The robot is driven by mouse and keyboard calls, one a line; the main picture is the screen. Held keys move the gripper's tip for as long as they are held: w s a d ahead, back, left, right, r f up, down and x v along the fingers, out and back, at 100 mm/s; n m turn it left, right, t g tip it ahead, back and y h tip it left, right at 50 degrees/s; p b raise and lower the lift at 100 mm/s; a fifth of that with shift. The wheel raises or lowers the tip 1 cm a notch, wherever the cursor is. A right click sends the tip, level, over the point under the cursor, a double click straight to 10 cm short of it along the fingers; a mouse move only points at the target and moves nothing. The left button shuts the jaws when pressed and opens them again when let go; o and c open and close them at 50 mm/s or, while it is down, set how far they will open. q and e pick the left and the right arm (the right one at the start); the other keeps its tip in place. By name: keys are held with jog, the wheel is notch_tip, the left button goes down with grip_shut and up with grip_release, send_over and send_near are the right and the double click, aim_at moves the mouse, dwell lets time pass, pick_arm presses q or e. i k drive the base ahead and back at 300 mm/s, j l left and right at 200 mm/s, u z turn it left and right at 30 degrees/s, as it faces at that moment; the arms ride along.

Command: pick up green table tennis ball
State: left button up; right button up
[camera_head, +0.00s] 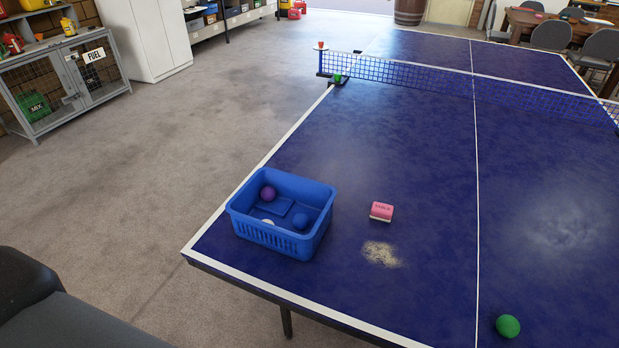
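A green ball (508,326) lies on the blue table tennis table (420,130), near the bottom edge of the view and right of the white centre line. A second, smaller-looking green ball (337,77) shows at the left end of the net, by the net post. It is too small to tell exactly what it rests on. Neither of my grippers is in view.
A blue basket (254,234) holding a purple ball (268,193), a blue ball (301,221) and a partly hidden white one stands at the table's near left corner. A pink block (381,210) and a pale dusty patch (380,254) are right of it. The net (450,82) crosses behind.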

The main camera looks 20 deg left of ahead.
aim_at(507, 326)
jog(key=z, duration=1.1)
jog(key=l+u, duration=0.1)
jog(key=u, duration=0.55)
jog(key=l+u, duration=0.65)
jog(key=l, duration=0.2)
jog(key=k+l+u, duration=0.1)
jog(key=l+u, duration=0.2)
jog(key=l, duration=0.6)
jog(key=k+l, duration=0.1)
jog(key=l, duration=0.5)
jog(key=k+l, duration=0.1)
jog(key=l, duration=0.5)
